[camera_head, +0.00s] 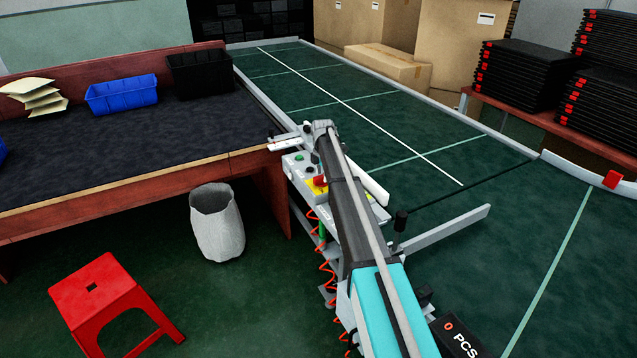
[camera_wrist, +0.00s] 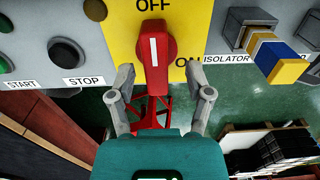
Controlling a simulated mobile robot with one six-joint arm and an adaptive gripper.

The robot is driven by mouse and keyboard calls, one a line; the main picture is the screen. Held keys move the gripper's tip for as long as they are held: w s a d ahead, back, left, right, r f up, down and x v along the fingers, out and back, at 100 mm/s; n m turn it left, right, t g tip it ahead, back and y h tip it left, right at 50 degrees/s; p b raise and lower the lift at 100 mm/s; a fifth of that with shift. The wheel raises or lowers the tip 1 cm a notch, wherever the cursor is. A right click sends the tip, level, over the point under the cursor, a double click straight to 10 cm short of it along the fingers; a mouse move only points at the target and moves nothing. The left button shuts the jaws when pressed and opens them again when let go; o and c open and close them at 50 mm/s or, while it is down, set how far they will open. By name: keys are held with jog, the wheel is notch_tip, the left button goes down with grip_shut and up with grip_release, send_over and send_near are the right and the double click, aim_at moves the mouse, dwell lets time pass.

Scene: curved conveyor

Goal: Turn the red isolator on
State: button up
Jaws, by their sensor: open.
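The red isolator knob (camera_wrist: 155,62) sits on a yellow plate (camera_wrist: 118,38) in the wrist view. Its white line stands upright, pointing at the word OFF; the word ON is to its lower right. My gripper (camera_wrist: 160,74) is open, with one finger on each side of the knob's lower part. Gaps show between the fingers and the knob, so it is not gripped. In the head view the red knob (camera_head: 319,181) shows small on the grey control box (camera_head: 297,164), partly beside my arm. My fingers cannot be made out clearly there.
A green button (camera_wrist: 6,64) and a black button (camera_wrist: 66,53), labelled START and STOP, are left of the plate. A blue and yellow switch (camera_wrist: 281,60) juts out on the right. The conveyor (camera_head: 420,125), dark bench (camera_head: 130,135), bin (camera_head: 217,225) and red stool (camera_head: 104,296) surround my arm.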

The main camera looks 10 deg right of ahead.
jog(key=shift+f+b, duration=0.3)
jog(key=shift+f, duration=0.25)
